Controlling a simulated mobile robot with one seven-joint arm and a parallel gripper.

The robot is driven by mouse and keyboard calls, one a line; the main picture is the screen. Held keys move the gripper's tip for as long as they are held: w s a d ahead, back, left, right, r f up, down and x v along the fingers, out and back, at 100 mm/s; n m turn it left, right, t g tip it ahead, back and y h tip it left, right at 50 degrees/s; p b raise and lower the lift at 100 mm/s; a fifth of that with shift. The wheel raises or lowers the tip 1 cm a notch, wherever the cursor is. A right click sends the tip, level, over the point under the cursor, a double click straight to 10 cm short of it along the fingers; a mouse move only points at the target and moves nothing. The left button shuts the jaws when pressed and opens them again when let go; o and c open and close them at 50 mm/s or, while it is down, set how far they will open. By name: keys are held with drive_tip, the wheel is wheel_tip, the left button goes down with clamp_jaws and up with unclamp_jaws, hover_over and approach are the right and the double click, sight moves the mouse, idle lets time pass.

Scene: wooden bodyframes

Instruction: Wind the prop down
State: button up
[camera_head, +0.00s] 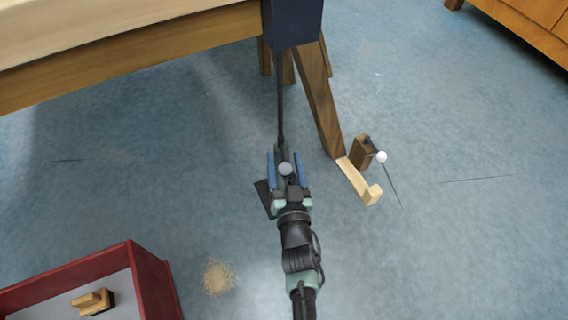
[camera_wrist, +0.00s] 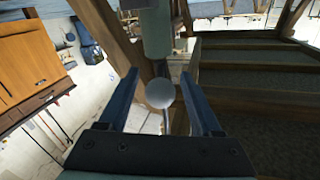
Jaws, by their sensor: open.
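The prop (camera_head: 280,115) looks like a slim dark upright rod under a dark blue block (camera_head: 292,22) at the bench corner. Its lower part is greenish, and a dark foot plate (camera_head: 263,199) shows on the floor. A grey ball knob (camera_head: 286,169) sits at its lower part; in the wrist view the knob (camera_wrist: 160,93) is on a short light stem, with a green post (camera_wrist: 156,32) behind. My gripper (camera_head: 287,168) is open, its blue fingers on either side of the knob (camera_wrist: 161,95). Gaps show beside the knob in the wrist view. My gripper hides part of the prop.
A wooden bench (camera_head: 130,62) stands at upper left, with a slanted leg (camera_head: 318,100). Right of my gripper are a wooden foot (camera_head: 355,180) and a small brown block (camera_head: 361,151) with a white ball (camera_head: 381,157). A red-sided tray (camera_head: 151,278) is lower left. Floor at right is mostly clear.

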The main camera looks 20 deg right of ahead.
drive_tip(key=shift+w+d, duration=0.1)
drive_tip(key=shift+w, duration=0.2)
clamp_jaws()
idle(1.3)
